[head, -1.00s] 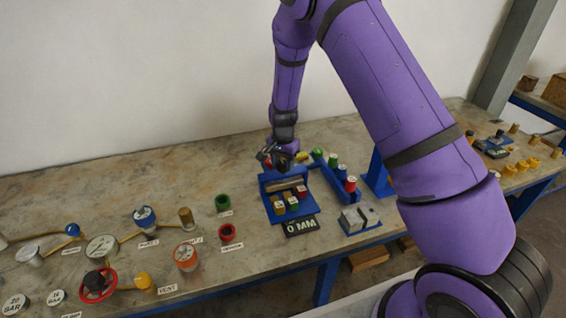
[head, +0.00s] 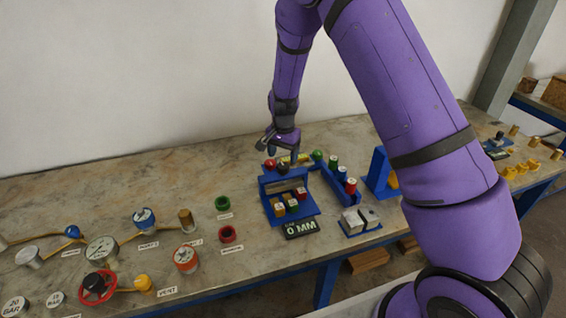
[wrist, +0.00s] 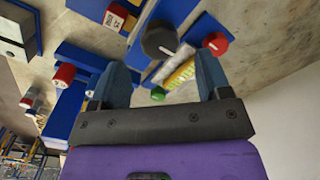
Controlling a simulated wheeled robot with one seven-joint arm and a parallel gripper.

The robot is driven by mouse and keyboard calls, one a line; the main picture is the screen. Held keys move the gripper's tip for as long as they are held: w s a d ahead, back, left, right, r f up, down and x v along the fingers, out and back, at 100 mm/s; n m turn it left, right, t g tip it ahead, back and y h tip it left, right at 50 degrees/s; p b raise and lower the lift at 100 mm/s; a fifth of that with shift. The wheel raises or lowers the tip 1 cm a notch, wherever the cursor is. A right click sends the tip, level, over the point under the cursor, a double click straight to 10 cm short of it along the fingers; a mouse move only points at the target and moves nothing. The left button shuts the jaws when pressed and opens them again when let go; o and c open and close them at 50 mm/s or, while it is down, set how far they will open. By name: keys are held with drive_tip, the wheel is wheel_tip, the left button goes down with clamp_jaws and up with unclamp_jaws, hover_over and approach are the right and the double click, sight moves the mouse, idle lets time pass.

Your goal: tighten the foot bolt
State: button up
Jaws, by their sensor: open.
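A blue fixture (head: 312,211) stands on the bench behind a black display reading 0 MM (head: 300,229). A dark round knob (head: 283,168) with a white mark and a red knob (head: 270,163) sit at its back; the wrist view shows the dark knob (wrist: 160,40) and the red knob (wrist: 215,43) close up. I cannot tell which part is the foot bolt. My gripper (head: 279,150) hangs just above and behind these knobs, open and empty. In the wrist view its fingertips (wrist: 164,62) are spread, with the dark knob beyond and between them.
A blue rack (head: 342,184) with green- and red-topped pegs stands right of the fixture. A yellow piece (head: 297,158) lies behind it. Grey blocks (head: 360,219) are at front right. The back left bench is clear.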

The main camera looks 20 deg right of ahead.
wheel_tip(320, 180, up, 6)
drive_tip(key=shift+r, duration=0.25)
idle(0.4)
wheel_tip(320, 180, up, 12)
drive_tip(key=n+t, duration=0.1)
drive_tip(key=n, duration=0.1)
hover_over(283, 165)
drive_tip(key=s+d, duration=0.2)
drive_tip(key=s, duration=0.4)
drive_tip(key=s+d+r+n+t+y, duration=0.1)
drive_tip(key=s+d+r+n, duration=0.1)
drive_tip(key=s+r, duration=0.8)
drive_tip(key=s+d+r+n+t, duration=0.1)
drive_tip(key=s+r+n, duration=0.1)
drive_tip(key=s, duration=0.9)
drive_tip(key=s+d+r+n+t+h, duration=0.1)
drive_tip(key=s+r+n+t, duration=0.1)
drive_tip(key=s, duration=0.8)
drive_tip(key=shift+s+d+r+n, duration=0.4)
drive_tip(key=shift+r+n, duration=0.2)
drive_tip(key=shift+r, duration=0.4)
